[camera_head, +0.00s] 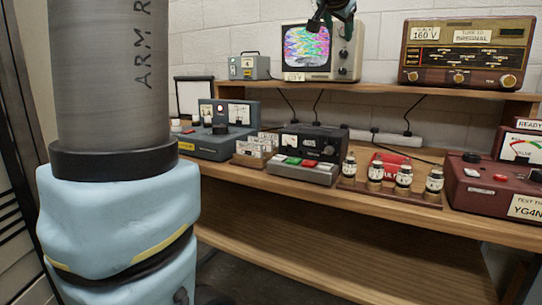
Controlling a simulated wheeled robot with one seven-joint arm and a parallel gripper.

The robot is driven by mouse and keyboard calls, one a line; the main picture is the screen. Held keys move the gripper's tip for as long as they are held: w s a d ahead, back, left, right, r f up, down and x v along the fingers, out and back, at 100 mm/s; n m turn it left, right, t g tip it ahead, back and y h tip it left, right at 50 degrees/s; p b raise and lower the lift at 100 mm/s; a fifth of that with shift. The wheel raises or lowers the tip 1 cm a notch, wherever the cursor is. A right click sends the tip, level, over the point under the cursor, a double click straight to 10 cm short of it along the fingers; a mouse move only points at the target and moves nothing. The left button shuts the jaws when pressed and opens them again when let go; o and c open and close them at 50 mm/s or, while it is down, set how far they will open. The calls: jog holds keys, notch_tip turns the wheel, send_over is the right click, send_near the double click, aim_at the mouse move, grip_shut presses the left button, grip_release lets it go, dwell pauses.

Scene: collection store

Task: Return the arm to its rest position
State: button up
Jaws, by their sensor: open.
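My gripper (333,12) shows only in part at the top edge of the head view, dark and small. It is open, and nothing shows between its fingers. It appears in front of the top of a small television (318,52) with a coloured striped screen. The rest of the gripper is cut off by the picture's edge.
A wooden bench (320,195) holds a blue-grey meter unit (215,145), a black device (312,140), several small jars and a dark red tester (490,190). A raised shelf (375,88) carries the television and a brown radio (466,52). The lower shelf (300,255) is bare.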

jog(key=s+a+f+n+g+y+p, duration=0.2)
jog(key=s+a+f+g+p, duration=0.1)
jog(key=a+f, duration=0.55)
jog(key=s+a+f+n+g+y+p, duration=0.25)
jog(key=a+f, duration=0.25)
jog(key=f, duration=0.6)
jog(key=s+a+f+n+g+p, duration=0.2)
jog(key=s+a+f+g, duration=0.1)
jog(key=s+a+f, duration=0.2)
jog(key=s+a+f+n+g+p, duration=0.2)
jog(key=s+a+f, duration=0.3)
jog(key=s, duration=0.8)
notch_tip(320, 180, down, 4)
jog(key=shift+a+r+n+g+p, duration=0.1)
jog(key=shift+a+n+g+p, duration=0.2)
jog(key=shift+g+p, duration=0.4)
jog(key=shift+d, duration=0.1)
